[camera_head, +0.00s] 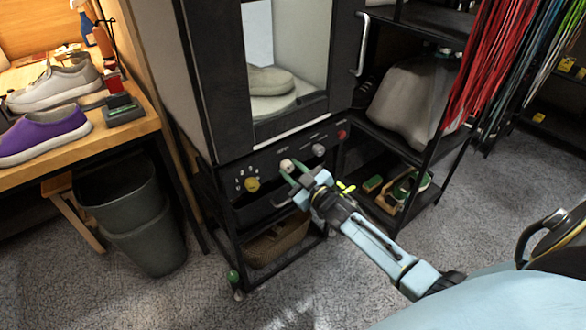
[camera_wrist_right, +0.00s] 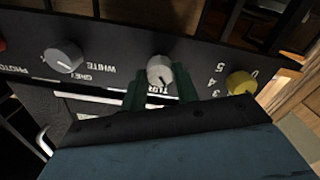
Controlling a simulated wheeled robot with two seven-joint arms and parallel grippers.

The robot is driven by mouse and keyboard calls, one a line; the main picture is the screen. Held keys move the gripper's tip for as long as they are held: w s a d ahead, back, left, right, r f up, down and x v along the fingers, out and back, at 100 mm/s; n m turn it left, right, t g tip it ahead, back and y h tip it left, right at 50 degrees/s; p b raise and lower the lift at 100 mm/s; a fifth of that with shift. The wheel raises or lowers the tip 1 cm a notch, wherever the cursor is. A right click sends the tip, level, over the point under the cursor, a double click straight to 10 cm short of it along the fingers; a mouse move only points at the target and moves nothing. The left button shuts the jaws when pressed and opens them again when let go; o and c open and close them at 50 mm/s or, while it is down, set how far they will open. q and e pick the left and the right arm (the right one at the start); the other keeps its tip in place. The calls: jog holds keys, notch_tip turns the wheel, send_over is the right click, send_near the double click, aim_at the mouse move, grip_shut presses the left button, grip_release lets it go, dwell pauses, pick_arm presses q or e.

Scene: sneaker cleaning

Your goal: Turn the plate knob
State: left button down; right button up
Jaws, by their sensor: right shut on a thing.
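The cleaning cabinet's dark control panel (camera_head: 265,172) carries a pale middle knob (camera_head: 287,165), which I take as the plate knob. My right gripper (camera_head: 294,172) reaches it from the lower right and is shut on it. In the right wrist view the panel appears turned over. The light knob (camera_wrist_right: 160,70) sits between the green fingertips (camera_wrist_right: 161,88), above a partly covered label starting "TUR". Through the cabinet window a pale shoe (camera_head: 268,80) stands on a round white plate (camera_head: 285,103). My left gripper is not in view.
A yellow knob (camera_head: 252,184) with numbers and a grey knob (camera_head: 319,150) flank the middle one. A red button (camera_head: 342,134) is at the right. A wicker basket (camera_head: 275,243) sits below. Bins (camera_head: 150,235) and a shoe bench (camera_head: 75,150) stand left; a shelf rack (camera_head: 400,145) stands right.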

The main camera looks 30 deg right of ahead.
jog(key=n, duration=0.2)
jog(key=shift+n, duration=0.4)
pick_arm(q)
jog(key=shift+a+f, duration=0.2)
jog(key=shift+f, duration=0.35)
pick_arm(e)
jog(key=shift+n, duration=1.4)
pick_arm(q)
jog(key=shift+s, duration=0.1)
pick_arm(e)
jog(key=o, duration=1)
jog(key=shift+s+p, duration=0.35)
jog(key=shift+s, duration=0.1)
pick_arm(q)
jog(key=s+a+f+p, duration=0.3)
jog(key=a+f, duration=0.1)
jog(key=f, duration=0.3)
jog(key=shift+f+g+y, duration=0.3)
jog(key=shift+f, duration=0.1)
pick_arm(e)
jog(key=shift+s+d, duration=0.15)
jog(key=shift+s, duration=1.95)
jog(key=shift+s+d, duration=0.2)
jog(key=shift+s, duration=1.85)
jog(key=shift+s+d, duration=0.15)
jog(key=shift+s, duration=1.95)
